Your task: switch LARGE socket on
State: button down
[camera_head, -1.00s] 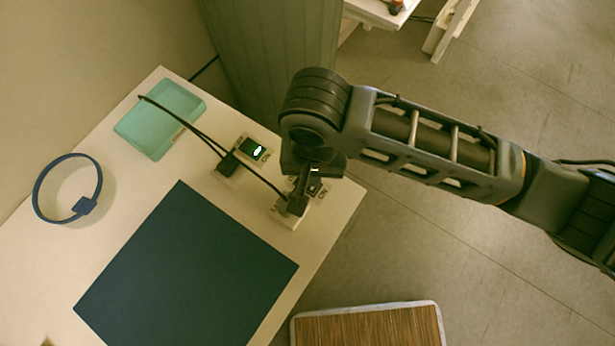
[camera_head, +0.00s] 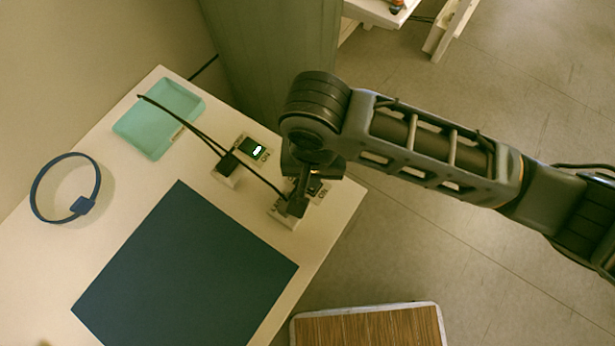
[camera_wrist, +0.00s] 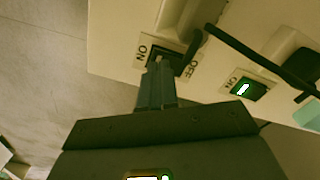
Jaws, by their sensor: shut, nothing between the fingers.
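A white socket (camera_head: 283,213) with a black plug and cable stands near the table's right edge. Its dark rocker switch (camera_wrist: 154,52), between ON and OFF labels, is partly hidden by my fingers in the wrist view. My gripper (camera_wrist: 160,66) is shut and empty, its tips at this switch, seemingly touching it. In the head view my arm mostly covers the switch. A second socket (camera_head: 226,176) stands farther left, with a plug and a green-lit switch (camera_head: 253,148); the lit switch also shows in the wrist view (camera_wrist: 247,89). I cannot read which socket is LARGE.
The white table (camera_head: 140,205) bears a teal tray (camera_head: 158,118), a dark blue mat (camera_head: 187,265) and a blue ring (camera_head: 36,190). Black cables cross over the tray and sockets. A wooden-topped piece (camera_head: 368,328) stands below right. Open floor lies right of the table.

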jog(key=shift+f+b, duration=0.35)
jog(key=shift+f, duration=0.35)
dwell(0.3)
jog(key=shift+r, duration=0.15)
notch_tip(320, 180, up, 7)
jog(key=p, duration=0.7)
dwell(0.6)
